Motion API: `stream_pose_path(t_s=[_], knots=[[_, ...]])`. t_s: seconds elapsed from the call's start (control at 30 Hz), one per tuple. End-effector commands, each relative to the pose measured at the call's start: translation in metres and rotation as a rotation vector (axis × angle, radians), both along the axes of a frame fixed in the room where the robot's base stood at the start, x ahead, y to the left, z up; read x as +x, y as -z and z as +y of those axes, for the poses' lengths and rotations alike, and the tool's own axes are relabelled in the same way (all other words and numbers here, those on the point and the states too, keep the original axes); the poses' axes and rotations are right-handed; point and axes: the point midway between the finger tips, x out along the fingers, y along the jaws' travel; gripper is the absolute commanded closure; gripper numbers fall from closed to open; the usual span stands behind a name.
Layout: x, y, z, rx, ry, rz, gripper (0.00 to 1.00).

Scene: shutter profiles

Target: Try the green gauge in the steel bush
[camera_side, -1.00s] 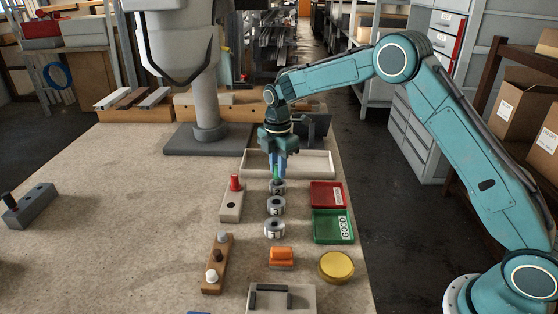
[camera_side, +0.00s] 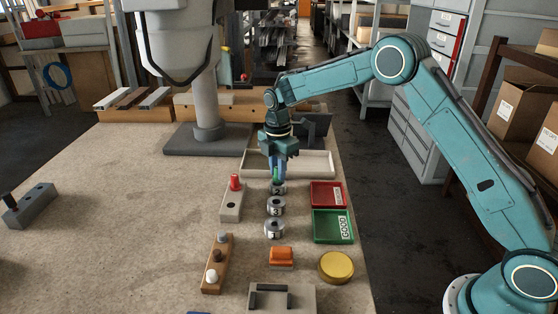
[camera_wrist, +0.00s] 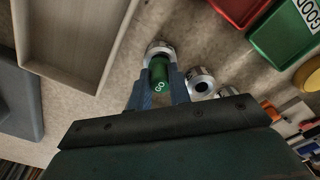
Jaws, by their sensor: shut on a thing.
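My gripper (camera_side: 278,174) points down and is shut on the green gauge (camera_wrist: 159,78), which is marked "GO". The gauge is between the two blue fingers in the wrist view. It is at the mouth of the steel bush marked 2 (camera_side: 278,188), which also shows in the wrist view (camera_wrist: 158,47). I cannot tell how far, if at all, the gauge is inside the bore. Two similar steel bushes, marked 3 (camera_side: 275,206) and 1 (camera_side: 274,229), stand in line in front of it.
A red tray (camera_side: 341,195) and a green tray marked "GOOD" (camera_side: 317,238) lie to the right. A pale tray (camera_side: 325,165) is behind. A block with a red gauge (camera_side: 235,182) stands left. A yellow disc (camera_side: 336,266) and orange piece (camera_side: 281,254) are nearer. The left table is mostly clear.

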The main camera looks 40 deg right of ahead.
Motion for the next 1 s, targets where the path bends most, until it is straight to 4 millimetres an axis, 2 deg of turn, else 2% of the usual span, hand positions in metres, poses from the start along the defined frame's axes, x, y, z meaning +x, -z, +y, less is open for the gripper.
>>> stream_pose_path(t_s=[1.0], knots=[[-0.0001,0.0087,0.0,0.0,0.0,0.0,1.0]])
